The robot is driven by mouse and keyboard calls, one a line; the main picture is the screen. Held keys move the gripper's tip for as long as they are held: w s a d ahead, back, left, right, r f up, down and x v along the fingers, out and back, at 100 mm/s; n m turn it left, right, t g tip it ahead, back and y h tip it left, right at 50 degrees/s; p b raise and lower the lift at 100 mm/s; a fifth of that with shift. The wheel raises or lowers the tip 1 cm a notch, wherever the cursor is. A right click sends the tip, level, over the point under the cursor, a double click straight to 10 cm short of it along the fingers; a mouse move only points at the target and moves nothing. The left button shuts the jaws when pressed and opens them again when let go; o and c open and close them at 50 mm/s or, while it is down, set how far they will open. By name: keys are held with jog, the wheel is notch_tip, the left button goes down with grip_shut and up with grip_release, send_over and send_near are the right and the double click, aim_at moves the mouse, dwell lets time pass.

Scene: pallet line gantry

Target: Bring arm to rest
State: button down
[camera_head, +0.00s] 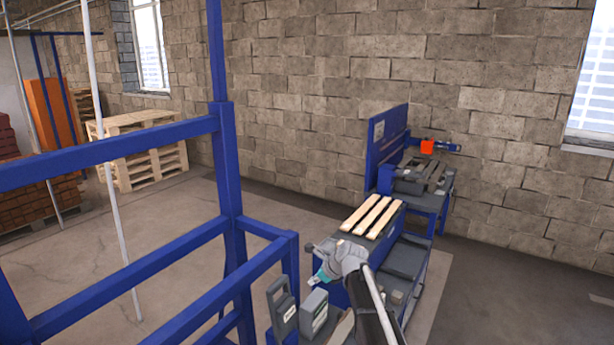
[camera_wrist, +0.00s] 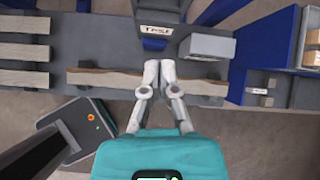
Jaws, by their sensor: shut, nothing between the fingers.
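My gripper shows in the wrist view (camera_wrist: 158,72) with its two pale fingers brought together and nothing between them. The fingertips appear over a wooden board (camera_wrist: 105,77) that lies across a dark bench; I cannot tell how far above it they are. In the head view, my arm reaches from the bottom edge to the grey wrist and teal gripper body (camera_head: 326,272), over the near end of the blue and grey bench line. The fingertips are too small to make out there.
Blue railings (camera_head: 110,150) stand at the left and front. Pale slats (camera_head: 372,216) lie on the bench beyond my arm. A blue workstation (camera_head: 388,140) stands by the brick wall. A grey box (camera_wrist: 207,46) sits right of my fingers. Wooden pallets (camera_head: 140,150) stand back left, with open floor before them.

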jog(key=s+d+f+n+g+h+b, duration=0.1)
jog(key=s+d+f+n+h+b, duration=0.1)
jog(key=s+d+f+n+b, duration=0.2)
jog(key=s+d+f+n+g+h+b, duration=0.1)
jog(key=s+d+f+n+h+b, duration=0.1)
jog(key=s+d+f+n+b, duration=0.3)
jog(key=s+d+f+n+g+h+b, duration=0.2)
jog(key=s+d+f+n+b, duration=0.2)
jog(key=s+f+n, duration=0.5)
jog(key=s+d+n, duration=0.1)
jog(key=s+n, duration=0.3)
jog(key=s, duration=0.4)
jog(key=shift+d+f+n+h+b, duration=0.3)
jog(key=shift+d+f+h+b, duration=0.05)
jog(key=shift+d+h, duration=0.05)
